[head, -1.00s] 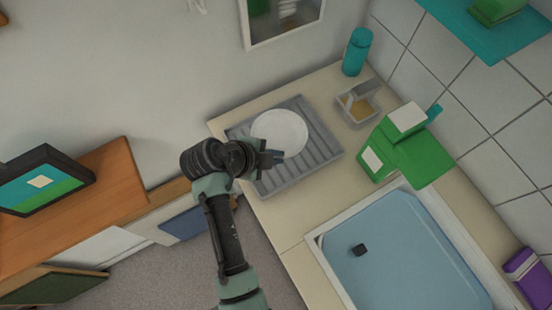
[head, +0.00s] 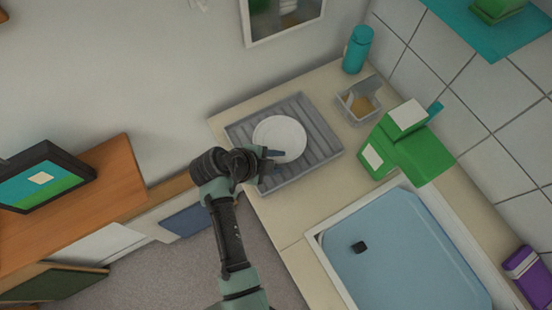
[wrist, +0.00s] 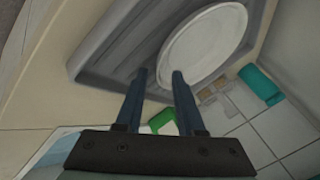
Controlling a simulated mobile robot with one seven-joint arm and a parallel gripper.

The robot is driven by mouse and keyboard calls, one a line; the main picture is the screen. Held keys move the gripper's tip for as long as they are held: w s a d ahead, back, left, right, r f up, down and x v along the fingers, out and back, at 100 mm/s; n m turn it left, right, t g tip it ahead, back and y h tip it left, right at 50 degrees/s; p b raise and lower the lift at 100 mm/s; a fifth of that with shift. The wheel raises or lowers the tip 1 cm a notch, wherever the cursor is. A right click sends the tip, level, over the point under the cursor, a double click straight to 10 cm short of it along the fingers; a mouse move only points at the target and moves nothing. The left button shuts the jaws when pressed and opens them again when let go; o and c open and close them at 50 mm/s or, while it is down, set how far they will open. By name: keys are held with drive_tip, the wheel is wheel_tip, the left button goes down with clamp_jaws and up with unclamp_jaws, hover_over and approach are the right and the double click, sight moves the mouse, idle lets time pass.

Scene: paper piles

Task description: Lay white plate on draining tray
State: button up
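The white plate (head: 283,132) lies on the grey ribbed draining tray (head: 322,146), within its rim. My gripper (head: 276,159) is at the near left part of the tray, close to the plate's lower edge. The plate (wrist: 205,45) is just past the right fingertip there, on the tray (wrist: 122,52). Whether that finger touches the plate's rim I cannot tell.
A clear container (head: 358,106), a teal bottle (head: 356,50) and a green box (head: 408,145) stand to the right of the tray. A blue basin (head: 400,255) is at lower right. The wall with a picture frame (head: 283,18) is behind.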

drive_tip(key=v, duration=1.2)
drive_tip(key=w+a+r+n+t+y, duration=0.1)
drive_tip(key=w+r+n+t+y, duration=0.4)
drive_tip(key=w+r, duration=0.85)
wheel_tip(320, 180, up, 19)
drive_tip(key=w+d+n+t, duration=0.1)
drive_tip(key=d+n+t, duration=0.1)
drive_tip(key=n+t, duration=0.4)
drive_tip(key=s+d+r+n+t, duration=0.2)
drive_tip(key=s+r+n+t, duration=0.1)
drive_tip(key=r, duration=0.6)
drive_tip(key=s+d+r+n+t, duration=0.2)
drive_tip(key=s+r, duration=0.4)
drive_tip(key=r, duration=0.3)
drive_tip(key=s+d+r+n+t, duration=0.2)
drive_tip(key=s+r+n+t, duration=0.2)
drive_tip(key=r, duration=0.6)
drive_tip(key=shift+s+d+t+y, duration=0.2)
drive_tip(key=shift+d+t+y, duration=0.2)
drive_tip(key=shift+t, duration=0.8)
